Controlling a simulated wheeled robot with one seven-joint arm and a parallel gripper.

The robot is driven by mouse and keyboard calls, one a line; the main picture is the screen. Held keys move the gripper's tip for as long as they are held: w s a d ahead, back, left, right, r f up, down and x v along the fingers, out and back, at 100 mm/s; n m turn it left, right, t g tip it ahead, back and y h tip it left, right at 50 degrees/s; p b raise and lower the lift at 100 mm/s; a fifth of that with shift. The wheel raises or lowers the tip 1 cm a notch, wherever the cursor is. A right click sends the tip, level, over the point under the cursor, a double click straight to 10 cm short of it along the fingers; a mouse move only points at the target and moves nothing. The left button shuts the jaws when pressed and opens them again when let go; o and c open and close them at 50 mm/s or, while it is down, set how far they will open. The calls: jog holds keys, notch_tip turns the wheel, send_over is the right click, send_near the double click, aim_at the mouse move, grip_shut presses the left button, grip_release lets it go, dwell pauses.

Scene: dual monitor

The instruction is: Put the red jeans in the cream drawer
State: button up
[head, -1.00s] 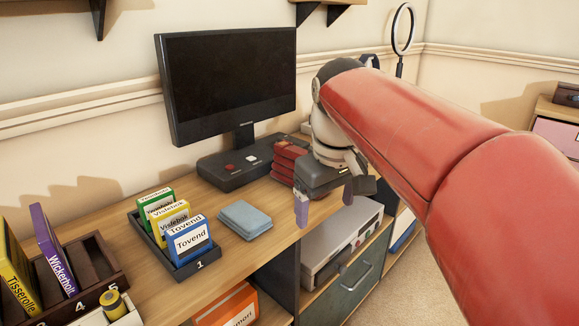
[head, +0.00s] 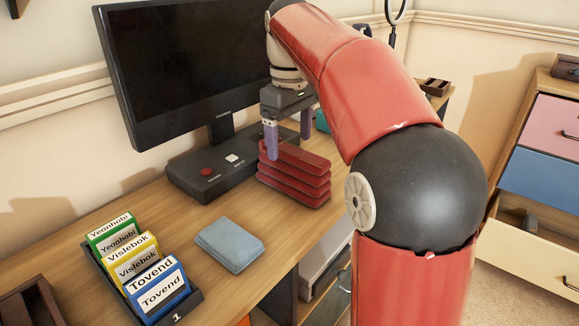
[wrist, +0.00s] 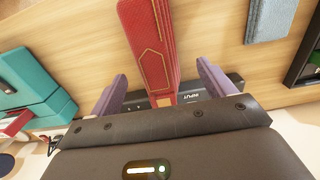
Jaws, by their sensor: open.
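The red jeans (head: 293,175) lie as a folded, layered stack on the wooden desk, in front of the monitor's dark base. They also show in the wrist view (wrist: 148,42), with yellow stitching, running up from between the fingers. My gripper (head: 289,143) is open and points down at the stack's near-monitor end. In the wrist view its purple fingers stand apart, one on each side of the red jeans (wrist: 162,76). I cannot tell how far the fingertips reach down beside the stack. The cream drawer (head: 535,262) is pulled open, lowest visible in the dresser at the right.
Light blue folded jeans (head: 230,244) lie left of the red stack. A black rack (head: 180,308) of labelled cards stands at the front left. The monitor (head: 185,65) rises close behind. A teal object (wrist: 38,75) sits beside the stack. Pink (head: 548,125) and blue (head: 540,178) drawers look shut.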

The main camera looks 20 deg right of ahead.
aim_at(292, 152)
jog(key=f, duration=0.3)
jog(key=f+b, duration=0.1)
jog(key=f, duration=0.2)
jog(key=shift+s+d, duration=0.15)
jog(key=shift+d, duration=0.05)
jog(key=shift+r, duration=0.1)
jog(key=c, duration=1.5)
